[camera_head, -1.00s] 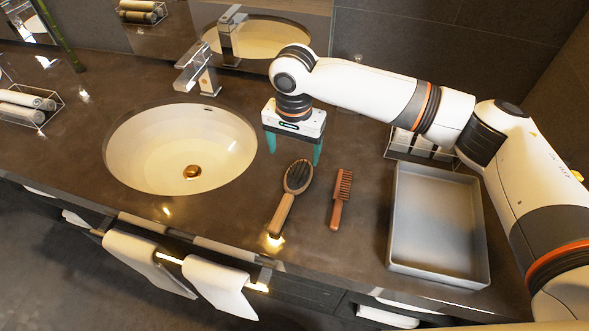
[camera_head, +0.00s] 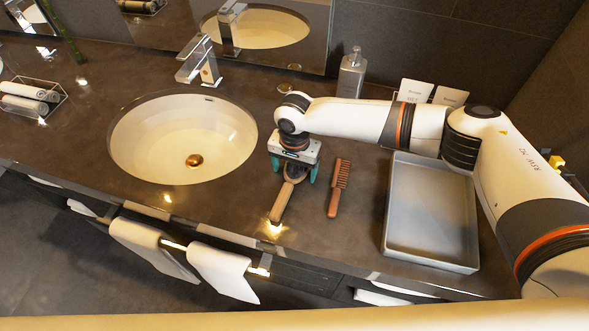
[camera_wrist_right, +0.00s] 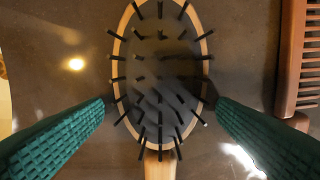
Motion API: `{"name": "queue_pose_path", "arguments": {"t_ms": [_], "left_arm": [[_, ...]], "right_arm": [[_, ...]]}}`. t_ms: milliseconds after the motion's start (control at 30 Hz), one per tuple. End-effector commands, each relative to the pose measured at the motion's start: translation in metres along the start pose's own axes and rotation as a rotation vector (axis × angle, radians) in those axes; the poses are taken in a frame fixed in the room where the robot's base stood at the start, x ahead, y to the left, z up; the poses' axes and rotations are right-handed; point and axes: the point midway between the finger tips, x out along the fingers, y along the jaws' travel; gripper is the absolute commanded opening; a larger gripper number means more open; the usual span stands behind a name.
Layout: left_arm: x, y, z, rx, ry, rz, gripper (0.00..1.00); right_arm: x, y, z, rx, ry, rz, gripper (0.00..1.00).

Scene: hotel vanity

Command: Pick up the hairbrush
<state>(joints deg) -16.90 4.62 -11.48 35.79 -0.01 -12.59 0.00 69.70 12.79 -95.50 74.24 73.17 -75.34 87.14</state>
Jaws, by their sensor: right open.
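The hairbrush (camera_head: 281,203) lies on the dark counter to the right of the sink, with its wooden handle toward the front edge. Its oval bristled head (camera_wrist_right: 160,75) faces up in the right wrist view. My right gripper (camera_head: 293,172) is open over the brush head and hides part of it in the head view. In the right wrist view its green fingers (camera_wrist_right: 160,135) stand on either side of the head, apart from it. Whether the fingertips touch the counter I cannot tell. My left gripper is not in view.
A brown comb (camera_head: 339,187) lies just right of the brush; its edge also shows in the right wrist view (camera_wrist_right: 297,60). A grey tray (camera_head: 386,225) stands farther right. The sink (camera_head: 135,140) is to the left. Towels (camera_head: 225,270) hang at the front.

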Motion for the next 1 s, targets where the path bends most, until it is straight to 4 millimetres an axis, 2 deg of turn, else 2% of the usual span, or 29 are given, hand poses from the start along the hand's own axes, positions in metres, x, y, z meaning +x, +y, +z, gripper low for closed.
{"name": "queue_pose_path", "arguments": {"t_ms": [67, 300, 400, 667, 767, 1000], "left_arm": [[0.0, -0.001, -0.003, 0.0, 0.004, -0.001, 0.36], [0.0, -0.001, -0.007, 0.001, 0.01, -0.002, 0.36], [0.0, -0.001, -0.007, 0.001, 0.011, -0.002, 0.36], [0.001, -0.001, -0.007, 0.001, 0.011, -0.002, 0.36], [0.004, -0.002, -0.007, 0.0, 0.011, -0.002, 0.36], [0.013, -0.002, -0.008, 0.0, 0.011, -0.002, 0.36]], "right_arm": [[0.0, 0.0, 0.0, 0.0, 0.0, 0.0, 0.81], [0.0, 0.0, 0.0, -0.001, 0.0, 0.0, 0.43], [-0.001, 0.0, 0.0, -0.001, 0.0, 0.0, 0.31], [-0.005, 0.0, 0.0, -0.001, 0.0, 0.001, 0.31], [-0.017, 0.001, 0.001, -0.001, -0.001, 0.003, 0.31], [-0.065, 0.001, 0.001, -0.001, -0.002, 0.002, 0.31]]}}
